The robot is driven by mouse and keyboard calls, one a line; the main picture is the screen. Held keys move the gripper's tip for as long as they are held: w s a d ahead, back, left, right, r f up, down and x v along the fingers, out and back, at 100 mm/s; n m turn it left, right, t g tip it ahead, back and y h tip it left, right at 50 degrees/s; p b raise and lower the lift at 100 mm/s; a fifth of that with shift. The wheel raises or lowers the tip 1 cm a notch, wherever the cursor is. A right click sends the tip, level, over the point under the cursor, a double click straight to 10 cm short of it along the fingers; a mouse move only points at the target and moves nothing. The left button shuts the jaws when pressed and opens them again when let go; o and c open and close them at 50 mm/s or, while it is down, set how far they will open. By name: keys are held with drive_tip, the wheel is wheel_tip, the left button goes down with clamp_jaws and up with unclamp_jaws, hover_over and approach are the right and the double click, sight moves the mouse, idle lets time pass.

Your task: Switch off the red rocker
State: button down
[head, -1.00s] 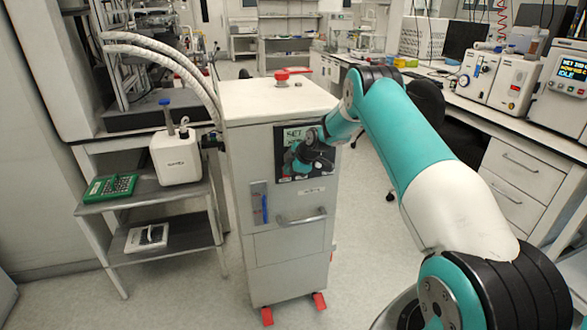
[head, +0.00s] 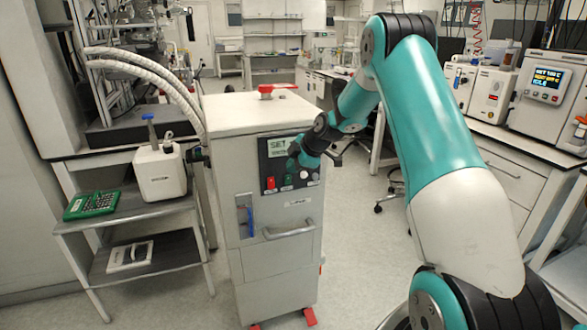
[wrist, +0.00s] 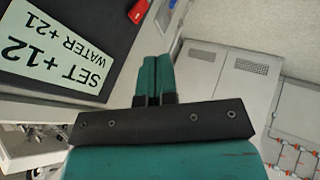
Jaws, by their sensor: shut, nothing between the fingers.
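The red rocker (head: 270,183) sits at the lower left of the black control panel (head: 272,169) on the front of a white cabinet. Left of my fingers in the wrist view is a display (wrist: 50,55) reading SET +12, WATER +21, upside down. A red piece, apparently the rocker (wrist: 138,11), shows at the top edge there. My gripper (head: 293,164) is in front of the panel, above and right of the rocker, and hides part of the display. Its fingers (wrist: 153,75) are shut together and empty, apart from the rocker. The rocker's tilt is too small to tell.
A green rocker (head: 288,180) and a dark knob (head: 304,175) sit right of the red rocker. A shelf cart (head: 125,222) stands left; a bench with instruments is right.

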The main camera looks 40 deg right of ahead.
drive_tip(key=s+a+r+m+g+y, duration=0.1)
drive_tip(key=s+a+r, duration=0.35)
drive_tip(key=a, duration=0.45)
drive_tip(key=s+a+r+m+g+y, duration=0.1)
drive_tip(key=s+a+r, duration=0.2)
drive_tip(key=s+a, duration=0.35)
drive_tip(key=s+a+r+m+g, duration=0.1)
drive_tip(key=s+a+r, duration=0.25)
drive_tip(key=a, duration=0.65)
drive_tip(key=s+a+r+m+g, duration=0.1)
drive_tip(key=s+a, duration=0.3)
drive_tip(key=s, duration=0.7)
drive_tip(key=s+a+r+m+g, duration=0.1)
drive_tip(key=s+a+m+g, duration=0.1)
drive_tip(key=s, duration=1)
drive_tip(key=shift+a+r+g, duration=0.4)
drive_tip(key=shift+a+g, duration=0.1)
drive_tip(key=shift+a, duration=0.65)
